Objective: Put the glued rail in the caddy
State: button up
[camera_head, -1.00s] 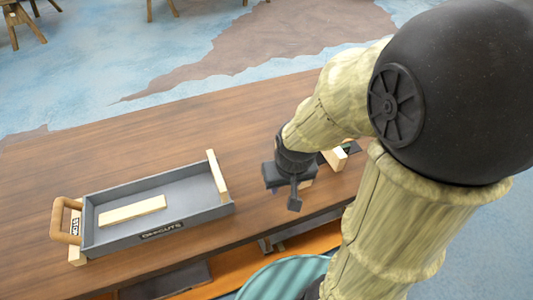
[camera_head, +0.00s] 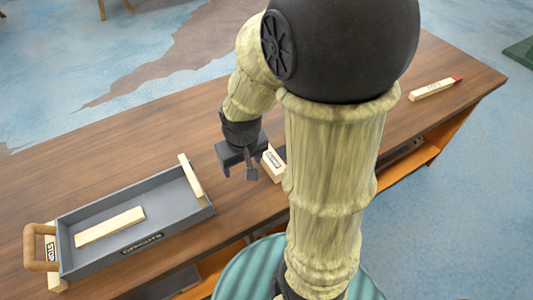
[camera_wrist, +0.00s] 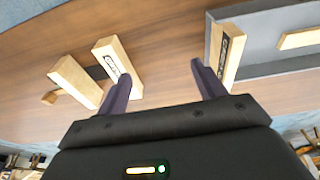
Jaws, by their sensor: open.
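A pale rail with a red end (camera_head: 435,88) lies at the table's far right in the head view; I cannot tell whether the red is glue. A grey tray (camera_head: 180,222) with a wooden handle stands at the left, its front label reading like "OFFCUTS". A plain pale rail (camera_head: 110,227) lies inside it. Which of these is the caddy or glued rail is not clear. My gripper (camera_head: 238,170) is open and empty above the table, right of the tray. The wrist view shows its spread fingers (camera_wrist: 161,78) over bare wood.
A labelled wooden block (camera_head: 272,163) stands just right of my gripper, partly behind my arm. In the wrist view, it seems to stand beside another pale block (camera_wrist: 75,82). A "STOP" block (camera_head: 53,262) is at the tray's handle end. Bare table (camera_head: 120,150) lies behind the tray.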

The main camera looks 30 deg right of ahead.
jog(key=w+d+r+g+p, duration=0.1)
jog(key=w+d+r+p, duration=0.2)
jog(key=w+d+p, duration=0.35)
jog(key=g+p, duration=0.1)
jog(key=p, duration=0.1)
send_over(267, 156)
jog(key=w+d, duration=0.1)
jog(key=w, duration=0.1)
jog(key=shift+w+a, duration=0.1)
notch_tip(267, 156, down, 12)
jog(key=shift+f+p, duration=0.1)
jog(key=shift+p, duration=0.3)
jog(key=shift+s+f+p, duration=0.2)
jog(key=shift+f+p, duration=0.5)
jog(key=shift+f, duration=1.85)
